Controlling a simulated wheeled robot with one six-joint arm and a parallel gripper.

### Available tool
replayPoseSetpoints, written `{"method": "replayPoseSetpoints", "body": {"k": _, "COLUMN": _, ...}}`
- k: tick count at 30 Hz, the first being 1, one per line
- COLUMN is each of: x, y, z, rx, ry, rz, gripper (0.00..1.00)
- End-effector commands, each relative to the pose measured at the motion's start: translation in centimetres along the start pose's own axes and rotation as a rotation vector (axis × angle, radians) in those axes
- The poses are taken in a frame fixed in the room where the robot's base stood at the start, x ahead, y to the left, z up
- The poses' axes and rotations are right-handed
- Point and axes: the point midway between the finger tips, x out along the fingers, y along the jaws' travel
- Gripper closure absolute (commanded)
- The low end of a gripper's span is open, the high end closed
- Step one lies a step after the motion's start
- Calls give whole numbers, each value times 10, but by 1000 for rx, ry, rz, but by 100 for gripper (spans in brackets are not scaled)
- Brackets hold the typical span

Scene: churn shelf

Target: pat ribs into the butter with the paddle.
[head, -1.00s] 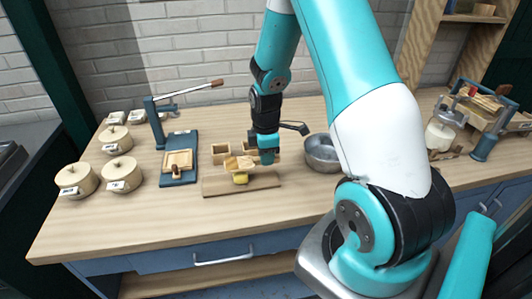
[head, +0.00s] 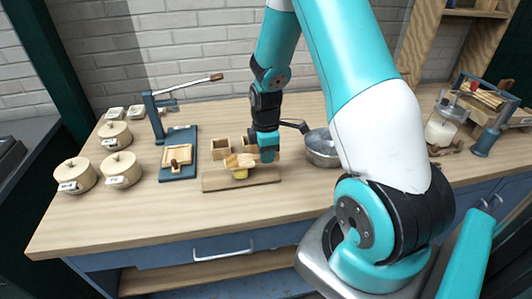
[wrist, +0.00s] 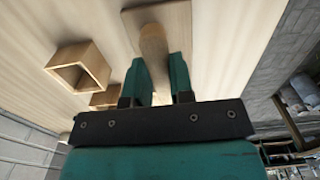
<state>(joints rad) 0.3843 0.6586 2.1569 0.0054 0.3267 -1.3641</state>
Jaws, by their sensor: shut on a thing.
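The butter (head: 240,173) is a small yellow lump on a wooden board (head: 212,184) at the middle of the bench. The wooden paddle (head: 238,161) lies over the butter and hides much of it. I cannot tell whether paddle and butter touch. My gripper (head: 266,155) is just right of the butter, low over the board, and shut on the paddle. In the wrist view the paddle's rounded end (wrist: 152,45) shows between the fingers of my gripper (wrist: 160,80). The butter is hidden there, and the board (wrist: 178,20) lies beyond.
Open wooden boxes (head: 221,147) stand behind the board. A metal bowl (head: 321,150) is close on the right. A blue lever press (head: 178,168) stands left, with lidded pots (head: 120,170) farther left. The bench front is clear.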

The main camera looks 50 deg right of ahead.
Motion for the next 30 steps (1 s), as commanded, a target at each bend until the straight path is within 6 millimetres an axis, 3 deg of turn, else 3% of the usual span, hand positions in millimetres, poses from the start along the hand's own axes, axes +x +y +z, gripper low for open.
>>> {"method": "replayPoseSetpoints", "body": {"k": 30, "x": 9, "y": 0, "z": 0, "rx": 0, "ry": 0, "rz": 0, "gripper": 100}}
